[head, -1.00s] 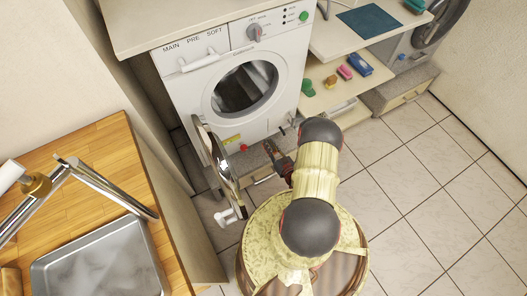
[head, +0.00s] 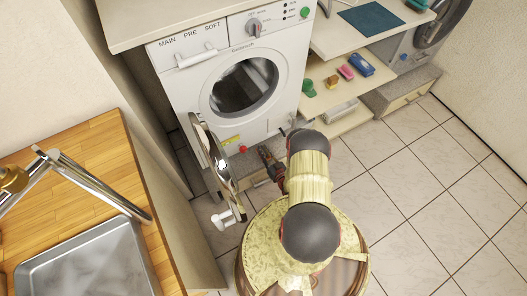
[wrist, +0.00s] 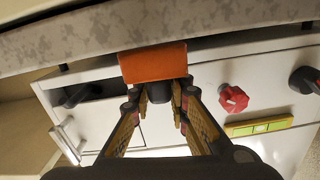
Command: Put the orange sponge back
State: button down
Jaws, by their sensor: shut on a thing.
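The orange sponge (wrist: 153,62) shows in the wrist view as an orange block at the fingertips of my gripper (wrist: 160,95). My gripper is shut on it, close to a grey speckled ledge (wrist: 150,30). In the head view my gripper (head: 267,158) is low in front of the white washing machine (head: 215,120), right of its open round door (head: 215,150). I cannot make out the sponge in the head view.
A shelf (head: 318,98) to the right holds a green item (head: 309,88), a yellow-brown item (head: 331,82), a pink item (head: 346,72) and a blue item (head: 361,64). A red knob (wrist: 233,99) is near my gripper. Tiled floor (head: 400,170) is clear at right.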

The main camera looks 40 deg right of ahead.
jog(key=c, duration=1.7)
grip_release()
jog(key=shift+s, duration=0.15)
jog(key=shift+p+v, duration=1.6)
jog(key=shift+v, duration=4.3)
